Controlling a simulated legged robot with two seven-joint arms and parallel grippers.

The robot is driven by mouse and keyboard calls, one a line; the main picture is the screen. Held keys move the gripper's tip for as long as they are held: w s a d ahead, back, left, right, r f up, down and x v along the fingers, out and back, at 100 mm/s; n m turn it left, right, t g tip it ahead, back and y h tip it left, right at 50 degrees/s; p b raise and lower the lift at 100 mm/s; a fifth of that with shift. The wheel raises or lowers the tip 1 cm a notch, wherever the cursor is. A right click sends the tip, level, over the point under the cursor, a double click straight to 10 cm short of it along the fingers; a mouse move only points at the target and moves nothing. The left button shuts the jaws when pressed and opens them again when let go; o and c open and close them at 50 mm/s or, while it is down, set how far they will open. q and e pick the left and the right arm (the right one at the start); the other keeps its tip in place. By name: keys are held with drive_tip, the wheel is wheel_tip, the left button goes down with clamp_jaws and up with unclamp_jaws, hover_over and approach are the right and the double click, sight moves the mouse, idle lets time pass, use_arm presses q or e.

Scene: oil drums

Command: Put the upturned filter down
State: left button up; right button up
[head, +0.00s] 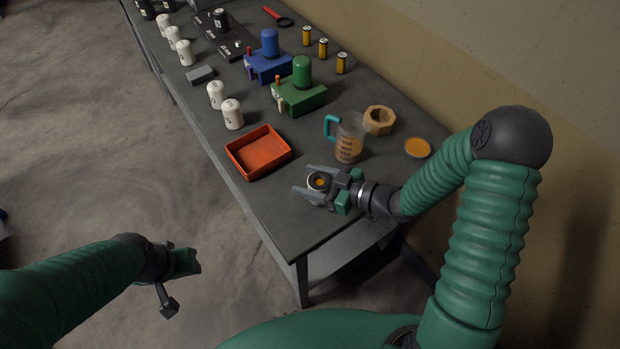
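My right gripper (308,182) is over the near end of the grey table (275,206), its fingers on either side of a small upturned filter (319,182). The filter's open end faces up, with an orange inside and a pale rim. The fingers appear closed on its sides; its lower part is hidden by them, and I cannot tell whether it touches the table. My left gripper (183,285) is away from the table, low over the floor, with its fingers apart and nothing between them.
An orange-red tray (258,152), a measuring jug (349,139) with a teal handle, a wooden octagonal ring (380,120) and an orange-filled dish (417,148) stand nearby. White filters (232,114) line the left edge. Green (301,96) and blue (268,67) housings stand farther back.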

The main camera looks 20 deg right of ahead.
drive_tip(key=o, duration=0.3)
drive_tip(key=shift+r, duration=0.15)
